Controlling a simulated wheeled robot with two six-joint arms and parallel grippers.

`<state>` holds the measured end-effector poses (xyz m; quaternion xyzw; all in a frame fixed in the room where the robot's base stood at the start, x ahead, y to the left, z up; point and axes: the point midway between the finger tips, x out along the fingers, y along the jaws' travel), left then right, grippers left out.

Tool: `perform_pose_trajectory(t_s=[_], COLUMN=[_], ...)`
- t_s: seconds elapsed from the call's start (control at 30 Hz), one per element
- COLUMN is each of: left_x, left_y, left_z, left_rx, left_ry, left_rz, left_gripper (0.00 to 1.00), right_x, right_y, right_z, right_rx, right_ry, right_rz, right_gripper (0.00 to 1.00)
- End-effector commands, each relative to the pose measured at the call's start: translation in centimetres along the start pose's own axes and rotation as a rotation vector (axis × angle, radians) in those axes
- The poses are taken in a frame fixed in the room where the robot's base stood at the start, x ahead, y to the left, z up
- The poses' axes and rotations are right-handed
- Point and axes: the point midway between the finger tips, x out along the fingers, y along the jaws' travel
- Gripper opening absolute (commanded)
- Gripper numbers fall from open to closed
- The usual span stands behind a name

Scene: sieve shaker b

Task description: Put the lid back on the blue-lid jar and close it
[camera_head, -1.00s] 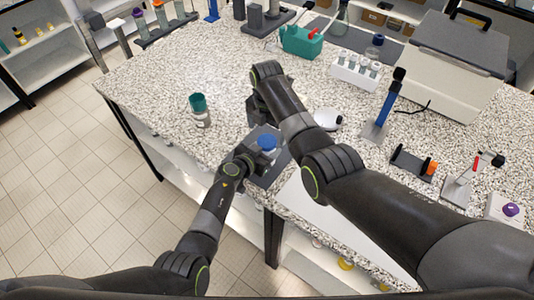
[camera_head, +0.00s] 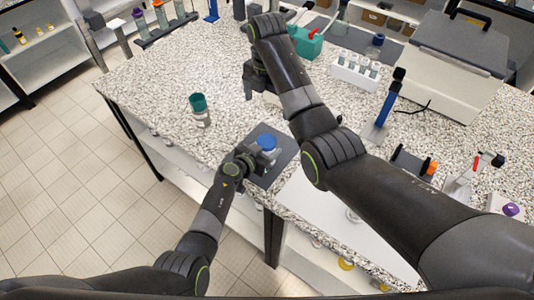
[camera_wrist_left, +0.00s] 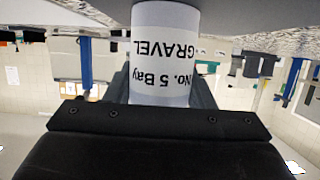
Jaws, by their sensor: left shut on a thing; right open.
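The blue-lid jar (camera_head: 266,155) stands upright on a dark grey mat (camera_head: 285,158) near the bench's front edge. Its blue lid (camera_head: 267,142) sits on top of it; I cannot tell how tightly. My left gripper (camera_head: 254,158) is shut around the jar's side. In the left wrist view the jar's body (camera_wrist_left: 165,60) is between the fingers, its label reading "No. 5 Bay GRAVEL" upside down; its lid is out of that view. My right gripper (camera_head: 258,88) is open and empty, above the bench beyond the jar and apart from it.
A teal-lidded jar (camera_head: 200,111) stands left of the mat. A rack of small bottles (camera_head: 356,70), a blue-columned stand (camera_head: 385,108) and a large grey-lidded box (camera_head: 445,70) stand to the right. The bench between the teal-lidded jar and mat is clear.

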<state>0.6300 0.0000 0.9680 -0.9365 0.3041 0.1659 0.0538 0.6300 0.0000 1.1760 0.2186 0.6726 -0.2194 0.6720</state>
Motion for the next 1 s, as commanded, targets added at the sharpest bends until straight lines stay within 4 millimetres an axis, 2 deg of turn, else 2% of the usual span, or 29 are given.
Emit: perform_pose_trajectory(t_s=[0.1,0.37,0.4,0.57,0.87,1.0], left_x=[0.00,0.00,0.00,0.00,-0.05,-0.67], left_y=[0.00,0.00,0.00,0.00,0.00,0.01], left_z=[-0.01,-0.02,-0.02,-0.02,-0.01,0.03], left_rx=[0.000,0.000,0.000,0.000,0.000,-0.001], left_ry=[0.000,0.000,0.000,0.000,0.000,0.000], left_rz=[0.000,0.000,0.000,0.000,0.000,0.000], left_gripper=[0.00,0.00,0.52,0.72,0.74,0.74], right_x=[-0.67,-0.75,-0.75,-0.73,-0.73,-0.89], right_y=[0.02,0.01,0.01,0.01,0.02,0.02], right_z=[0.01,-0.01,-0.01,-0.02,-0.03,-0.03], right_rx=[0.000,-0.001,-0.001,-0.001,-0.001,-0.001], right_ry=[-0.001,0.000,0.000,0.000,0.000,0.000], right_rz=[0.001,0.001,0.001,0.001,0.001,0.001], right_gripper=[1.00,1.00,1.00,1.00,1.00,1.00])
